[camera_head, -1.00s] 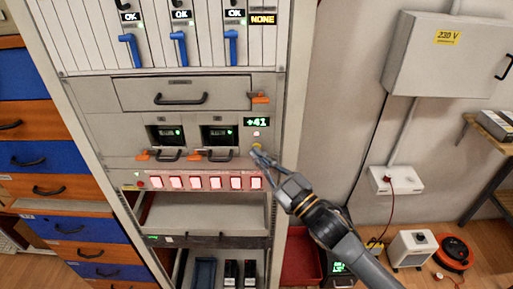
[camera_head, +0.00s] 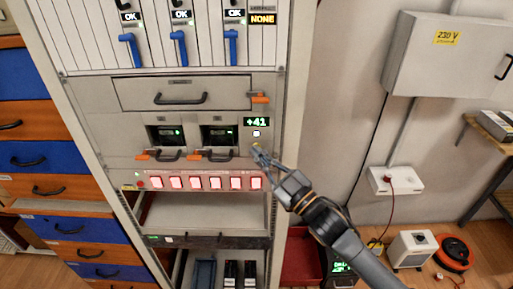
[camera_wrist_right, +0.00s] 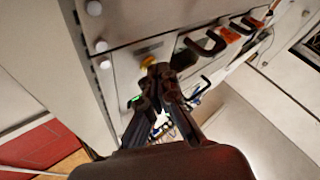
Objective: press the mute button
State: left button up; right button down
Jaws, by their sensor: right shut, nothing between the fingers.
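A small round yellow button (camera_head: 255,145) is on the rack's grey panel, below the green "+41" display (camera_head: 256,122) and a small white square light (camera_head: 256,134). No mute label is readable, but this button looks like the mute button. My right gripper (camera_head: 258,153) is shut and empty, with its fingertips right at the button and partly covering it. In the right wrist view the yellow button (camera_wrist_right: 149,61) shows just beyond the closed fingertips (camera_wrist_right: 160,72). I cannot tell whether they touch it. My left gripper is out of view.
A row of red-framed white switches (camera_head: 195,183) runs just below the fingertips. Modules with orange latches and dark handles (camera_head: 219,137) are to the left. A grey drawer (camera_head: 180,95) is above.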

jog(key=shift+s, duration=0.15)
jog(key=shift+s+p, duration=0.35)
jog(key=shift+s, duration=0.3)
jog(key=s+p, duration=0.1)
jog(key=s, duration=0.4)
jog(key=shift+p, duration=0.35)
dwell(0.7)
